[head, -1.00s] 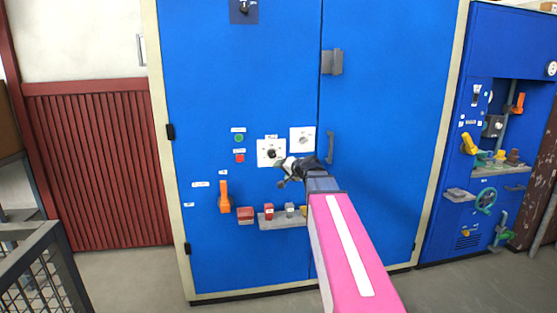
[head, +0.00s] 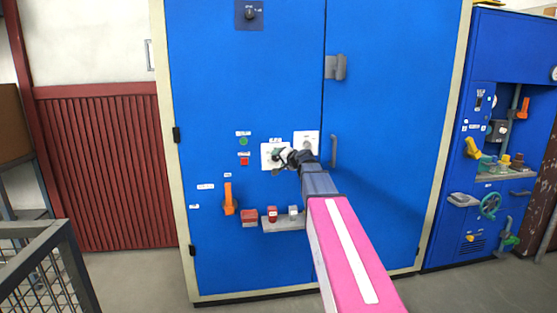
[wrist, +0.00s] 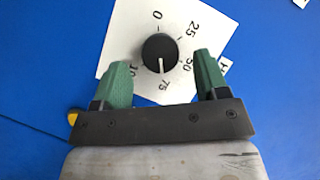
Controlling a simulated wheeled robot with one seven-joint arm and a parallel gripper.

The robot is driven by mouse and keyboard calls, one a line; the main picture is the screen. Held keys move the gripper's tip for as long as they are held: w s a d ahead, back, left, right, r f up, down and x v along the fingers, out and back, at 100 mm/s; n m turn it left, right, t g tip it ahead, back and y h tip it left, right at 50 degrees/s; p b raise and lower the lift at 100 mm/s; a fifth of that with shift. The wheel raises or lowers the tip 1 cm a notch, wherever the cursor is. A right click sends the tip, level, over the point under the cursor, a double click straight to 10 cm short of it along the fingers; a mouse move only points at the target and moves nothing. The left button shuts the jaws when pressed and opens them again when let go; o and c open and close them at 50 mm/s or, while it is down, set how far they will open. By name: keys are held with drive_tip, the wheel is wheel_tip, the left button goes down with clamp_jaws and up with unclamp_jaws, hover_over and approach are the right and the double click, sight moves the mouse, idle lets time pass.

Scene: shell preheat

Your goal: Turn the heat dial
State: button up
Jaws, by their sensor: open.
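The heat dial is a round black knob (wrist: 160,50) on a white plate (wrist: 124,42) marked 0, 25, 50, 75 and one partly hidden number. Its white pointer line points toward 75 in the wrist view. My gripper (wrist: 161,65) is open, with one green finger on each side of the knob's lower part. I cannot tell whether either finger touches it. In the head view my gripper (head: 281,160) is at the left white plate (head: 266,163) on the blue cabinet and covers part of the plate and dial.
A second white plate (head: 306,137) sits just up and right. A green button (head: 243,141), a red button (head: 244,161) and an orange lever (head: 228,197) are to the left. A grey ledge (head: 284,225) with small blocks is below. A cabinet handle (head: 334,150) is to the right.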

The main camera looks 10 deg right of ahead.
drive_tip(key=shift+x, duration=0.95)
drive_tip(key=c, duration=0.9)
